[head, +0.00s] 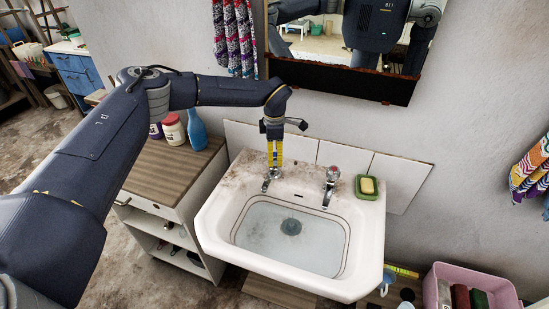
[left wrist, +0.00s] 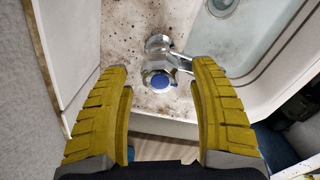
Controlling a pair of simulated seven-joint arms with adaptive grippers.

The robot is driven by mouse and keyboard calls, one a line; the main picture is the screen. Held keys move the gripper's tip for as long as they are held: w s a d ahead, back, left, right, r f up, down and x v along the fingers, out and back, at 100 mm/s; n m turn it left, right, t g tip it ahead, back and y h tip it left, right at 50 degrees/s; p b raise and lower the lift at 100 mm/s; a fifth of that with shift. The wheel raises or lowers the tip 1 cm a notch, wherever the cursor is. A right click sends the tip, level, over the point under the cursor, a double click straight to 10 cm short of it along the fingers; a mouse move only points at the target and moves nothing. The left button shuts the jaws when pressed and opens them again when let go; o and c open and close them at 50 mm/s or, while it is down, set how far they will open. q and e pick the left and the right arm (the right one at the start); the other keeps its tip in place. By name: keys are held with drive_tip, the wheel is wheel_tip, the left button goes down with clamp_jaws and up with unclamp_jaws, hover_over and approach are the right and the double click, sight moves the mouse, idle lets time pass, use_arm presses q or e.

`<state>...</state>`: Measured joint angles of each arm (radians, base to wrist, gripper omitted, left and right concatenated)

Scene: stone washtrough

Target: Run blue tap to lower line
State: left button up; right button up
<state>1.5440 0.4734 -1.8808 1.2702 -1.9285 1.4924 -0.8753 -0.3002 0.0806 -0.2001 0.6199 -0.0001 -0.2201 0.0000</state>
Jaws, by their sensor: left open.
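The blue tap (head: 271,176) stands at the sink's back left corner; its blue cap (left wrist: 160,81) shows in the left wrist view. My left gripper (head: 275,161) points down over this tap. Its yellow fingers (left wrist: 161,68) are open, one on each side of the blue-capped head; I cannot tell whether they touch it. The white sink basin (head: 212,222) has dark lines around its inner wall and pale water (head: 270,235) inside. I cannot tell the exact water level against the lines. A dark round drain piece (head: 291,226) sits in the middle. My right gripper is out of view.
A second tap (head: 331,184) stands to the right, beside a green soap dish (head: 368,187). A wooden-topped cabinet (head: 158,172) with bottles adjoins the left. A mirror (head: 345,45) hangs above; a pink crate (head: 470,285) is at lower right.

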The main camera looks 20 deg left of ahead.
use_arm(q)
drive_tip(key=shift+f, duration=0.9)
drive_tip(key=shift+c, duration=0.3)
drive_tip(key=c, duration=1.2)
drive_tip(key=shift+n, duration=1.6)
drive_tip(key=shift+c, duration=0.2)
drive_tip(key=o, duration=1.3)
wheel_tip(320, 180, up, 12)
